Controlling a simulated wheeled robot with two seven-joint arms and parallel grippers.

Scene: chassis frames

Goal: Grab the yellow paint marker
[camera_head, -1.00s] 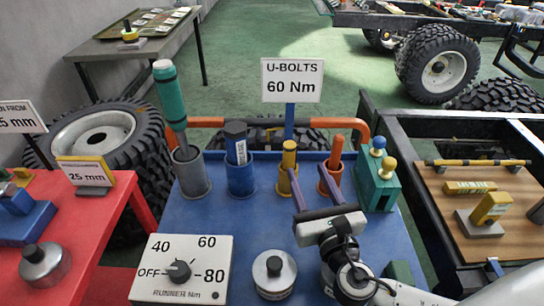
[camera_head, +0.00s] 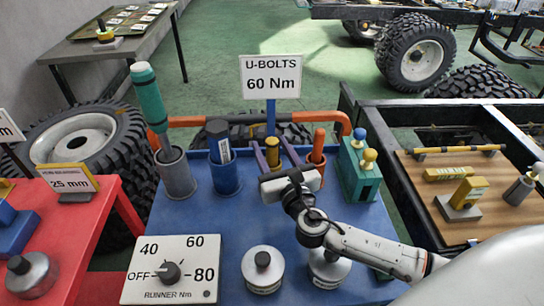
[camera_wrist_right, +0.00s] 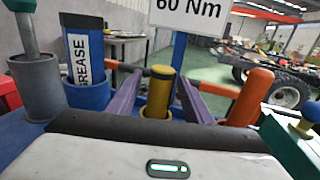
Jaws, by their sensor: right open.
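The yellow paint marker (camera_head: 272,150) stands upright in a yellow cup on the blue table, behind my right gripper. It also shows in the right wrist view (camera_wrist_right: 160,92), in its cup between the two purple fingers. My right gripper (camera_head: 273,153) is open, with one finger on each side of the marker; I cannot tell whether either finger touches it. The gripper's palm hides the lower part of the cup in the head view. My left gripper is not in view.
The blue cup with a dark grease tube (camera_head: 218,143) stands left of the marker, and an orange-handled tool (camera_head: 318,143) stands right. A grey cup (camera_head: 176,175) holds a teal-handled tool. The U-bolts sign (camera_head: 270,77) stands behind. A green block (camera_head: 357,180) with knobs is farther right.

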